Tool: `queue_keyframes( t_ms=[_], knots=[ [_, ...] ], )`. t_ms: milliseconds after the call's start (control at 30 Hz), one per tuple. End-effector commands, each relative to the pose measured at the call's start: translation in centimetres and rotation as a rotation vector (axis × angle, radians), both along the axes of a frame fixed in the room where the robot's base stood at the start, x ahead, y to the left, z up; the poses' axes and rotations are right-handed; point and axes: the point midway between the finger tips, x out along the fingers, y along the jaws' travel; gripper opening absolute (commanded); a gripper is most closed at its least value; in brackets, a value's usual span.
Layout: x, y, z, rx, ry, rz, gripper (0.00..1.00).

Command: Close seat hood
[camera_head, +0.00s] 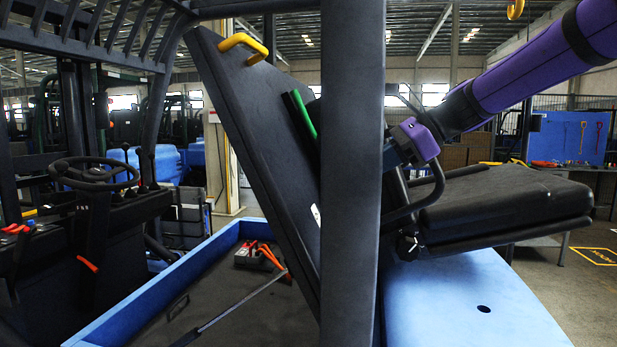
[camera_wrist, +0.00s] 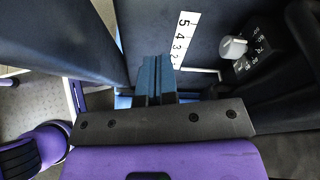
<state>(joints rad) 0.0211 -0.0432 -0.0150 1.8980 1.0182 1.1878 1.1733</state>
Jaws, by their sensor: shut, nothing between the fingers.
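The seat hood (camera_head: 258,130) stands raised and steeply tilted in the head view, a dark panel with a yellow handle (camera_head: 243,43) at its upper edge. The black seat (camera_head: 500,207) is tipped back on the hood's right side. The compartment in the blue body (camera_head: 205,270) is open below. My gripper (camera_head: 393,158) is near the seat's upper left, just right of the dark pillar, its tips partly hidden there. In the wrist view its blue fingers (camera_wrist: 155,78) are together and empty, close to a dark surface; contact cannot be told.
The dark upright pillar (camera_head: 352,200) hides part of the hood. A rod (camera_head: 240,307) and a tool tray (camera_head: 252,255) show in the compartment. The steering wheel (camera_head: 94,173) is left. The wrist view shows a numbered scale (camera_wrist: 184,40) and a dial knob (camera_wrist: 233,47).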

Motion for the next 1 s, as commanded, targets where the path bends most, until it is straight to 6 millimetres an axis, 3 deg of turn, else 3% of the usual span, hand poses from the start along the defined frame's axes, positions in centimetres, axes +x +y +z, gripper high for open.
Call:
queue_keyframes(
  t_ms=[100,233,467,1000],
  knots=[
    [3.3,0.6,0.7,0.129,0.111,-0.070,0.00],
    [5.3,1.0,1.2,0.213,0.183,-0.112,0.00],
    [6.2,2.2,0.8,0.245,0.212,-0.124,0.00],
    [8.5,10.5,-3.2,0.241,0.210,-0.123,0.00]
  ],
)
